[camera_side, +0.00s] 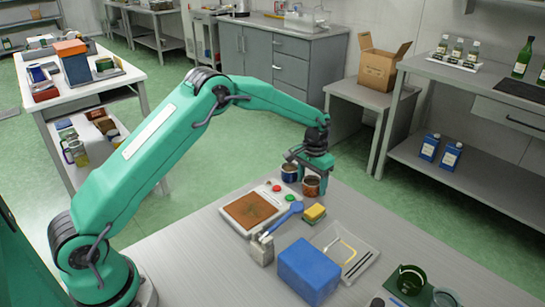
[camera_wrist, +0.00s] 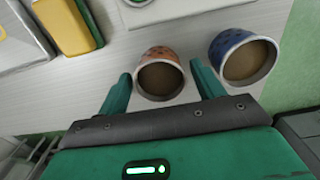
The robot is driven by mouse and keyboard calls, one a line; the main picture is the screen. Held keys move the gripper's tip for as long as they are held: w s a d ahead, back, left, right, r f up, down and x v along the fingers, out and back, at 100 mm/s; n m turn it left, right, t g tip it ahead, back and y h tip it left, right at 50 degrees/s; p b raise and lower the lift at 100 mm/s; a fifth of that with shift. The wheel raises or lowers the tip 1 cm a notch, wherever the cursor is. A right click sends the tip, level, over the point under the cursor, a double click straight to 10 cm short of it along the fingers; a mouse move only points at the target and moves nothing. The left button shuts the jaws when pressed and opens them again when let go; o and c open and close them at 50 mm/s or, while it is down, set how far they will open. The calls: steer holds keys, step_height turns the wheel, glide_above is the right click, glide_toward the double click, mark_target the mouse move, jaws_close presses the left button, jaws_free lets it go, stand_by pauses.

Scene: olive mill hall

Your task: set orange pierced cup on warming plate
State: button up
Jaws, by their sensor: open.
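The orange pierced cup (camera_side: 311,187) stands upright near the table's far edge. In the wrist view the orange cup (camera_wrist: 143,61) sits between my fingers, its dark round mouth facing the camera. My gripper (camera_wrist: 163,84) is open, with a finger on either side of the cup and narrow gaps. In the side view my gripper (camera_side: 311,168) is low over the cup and hides its upper part. The warming plate (camera_side: 252,211), a white unit with a brown top and red and green buttons, lies left of the cup. Its brown top is bare.
A blue cup (camera_side: 289,174) stands close beside the orange one, and in the wrist view (camera_wrist: 228,38) it is just right of my finger. A yellow-green sponge (camera_side: 314,213), a blue brush (camera_side: 285,218), a blue box (camera_side: 308,270) and a tray (camera_side: 368,250) lie nearer the camera.

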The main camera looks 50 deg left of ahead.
steer(key=c, duration=0.7)
steer(key=shift+r, duration=0.15)
steer(key=shift+r, duration=3.2)
steer(key=s+a, duration=0.1)
steer(key=s, duration=0.5)
steer(key=s+a+r, duration=0.1)
steer(key=s, duration=0.6)
steer(key=s+a+r, duration=0.1)
steer(key=s+a, duration=0.1)
steer(key=s, duration=0.4)
steer(key=shift+s+a+r, duration=0.1)
steer(key=shift+s, duration=0.3)
